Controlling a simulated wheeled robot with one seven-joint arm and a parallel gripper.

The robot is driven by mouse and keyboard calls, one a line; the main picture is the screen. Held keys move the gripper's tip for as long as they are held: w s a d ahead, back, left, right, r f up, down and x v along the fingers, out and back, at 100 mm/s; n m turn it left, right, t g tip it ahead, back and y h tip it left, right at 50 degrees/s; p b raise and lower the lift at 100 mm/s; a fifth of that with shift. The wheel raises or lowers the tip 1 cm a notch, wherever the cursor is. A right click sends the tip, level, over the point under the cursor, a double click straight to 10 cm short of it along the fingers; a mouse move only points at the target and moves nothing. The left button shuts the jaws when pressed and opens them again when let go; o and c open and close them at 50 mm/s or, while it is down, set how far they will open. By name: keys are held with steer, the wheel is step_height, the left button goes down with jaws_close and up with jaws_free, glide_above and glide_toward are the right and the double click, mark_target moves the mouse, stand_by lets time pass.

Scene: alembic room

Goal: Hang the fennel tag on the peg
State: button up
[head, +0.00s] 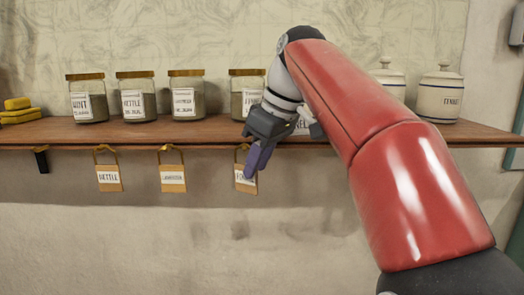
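A tan tag with a white label starting with "F" (241,181), seemingly the fennel tag, is below the shelf's front edge. Its yellow loop (239,149) reaches up to the edge; whether it is around a peg cannot be made out. My gripper (256,168) is low in front of the shelf, its dark purple-grey finger overlapping the tag's right side. Only one finger shows clearly, so whether it is open or shut on the tag cannot be told. The peg there is hidden or too small to see.
Two similar tags, nettle (109,178) and another (172,178), hang to the left. The wooden shelf (140,132) holds several labelled jars (186,97) and white lidded canisters (440,97). Yellow blocks (19,112) lie at left. A black bracket (41,161) is below the shelf.

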steer(key=v, duration=0.6)
steer(key=s+d+f+m+t+h, duration=0.1)
steer(key=s+d+f+m, duration=0.2)
steer(key=s+f, duration=0.3)
steer(key=s+d+f+m+t+h, duration=0.1)
steer(key=s+d+f+m, duration=0.3)
steer(key=f, duration=1)
steer(key=s+d+f+m+t+h, duration=0.1)
steer(key=s+d+f+m, duration=0.3)
steer(key=s+f, duration=0.5)
step_height(320, 180, down, 2)
steer(key=shift+s+d+f+m+h, duration=0.1)
steer(key=shift+s+d+m+h, duration=0.2)
steer(key=shift+h, duration=0.2)
